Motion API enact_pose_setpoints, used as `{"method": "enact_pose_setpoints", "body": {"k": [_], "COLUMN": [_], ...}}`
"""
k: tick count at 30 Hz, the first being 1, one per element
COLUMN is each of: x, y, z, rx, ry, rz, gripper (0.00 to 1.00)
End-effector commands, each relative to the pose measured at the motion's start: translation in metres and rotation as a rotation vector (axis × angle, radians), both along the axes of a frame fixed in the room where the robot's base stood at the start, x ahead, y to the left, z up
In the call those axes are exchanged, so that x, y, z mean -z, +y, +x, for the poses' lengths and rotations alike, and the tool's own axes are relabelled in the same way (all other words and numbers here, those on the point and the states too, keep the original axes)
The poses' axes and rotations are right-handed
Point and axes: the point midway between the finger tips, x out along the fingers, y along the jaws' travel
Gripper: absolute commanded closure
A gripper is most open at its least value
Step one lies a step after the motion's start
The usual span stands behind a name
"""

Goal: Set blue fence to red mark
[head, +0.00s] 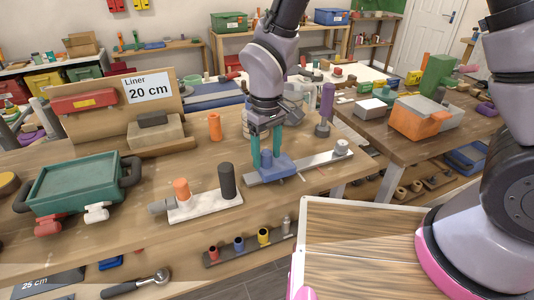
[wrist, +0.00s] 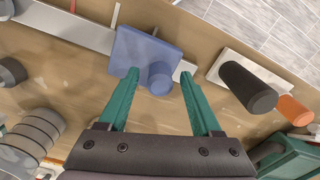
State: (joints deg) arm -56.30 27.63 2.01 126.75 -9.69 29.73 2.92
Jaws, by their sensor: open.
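The blue fence (head: 281,168) sits across a long metal rail (head: 315,163) on the workbench, towards the rail's left end. It also shows in the wrist view (wrist: 145,52), with a round blue knob on its near side. My gripper (head: 265,155) is at the fence, pointing down. In the wrist view, its two green fingers (wrist: 160,75) stand apart on either side of the knob, with visible gaps. A thin reddish mark (wrist: 72,5) lies beside the rail in the wrist view, on the rail's longer free side. A pale mark (wrist: 115,14) lies between it and the fence.
A white plate with an orange peg and a dark cylinder (head: 227,181) stands left of the fence. A sign reading "Liner 20 cm" (head: 148,88) and an orange cylinder (head: 214,127) stand behind.

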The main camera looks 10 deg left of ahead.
Motion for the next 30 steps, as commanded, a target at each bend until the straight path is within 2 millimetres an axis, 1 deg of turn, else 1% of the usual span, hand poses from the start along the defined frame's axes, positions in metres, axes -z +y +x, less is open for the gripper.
{"method": "enact_pose_setpoints", "body": {"k": [3, 9, 10, 11, 12, 15, 30], "x": [0.0038, 0.0038, 0.0038, 0.0038, 0.0037, 0.0037, 0.0034], "y": [-0.0002, -0.0001, -0.0001, -0.0001, -0.0001, -0.0001, 0.0], "z": [-0.0001, 0.0002, 0.0002, 0.0002, 0.0002, 0.0002, 0.0003], "rx": [0.0, 0.001, 0.001, 0.001, 0.001, 0.001, 0.001], "ry": [0.0, -0.001, -0.001, -0.001, 0.0, -0.001, -0.001], "rz": [0.0, 0.001, 0.001, 0.001, 0.0, 0.001, 0.001], "gripper": [0.34, 0.34, 0.38, 0.5, 0.65, 1.0, 1.0]}}
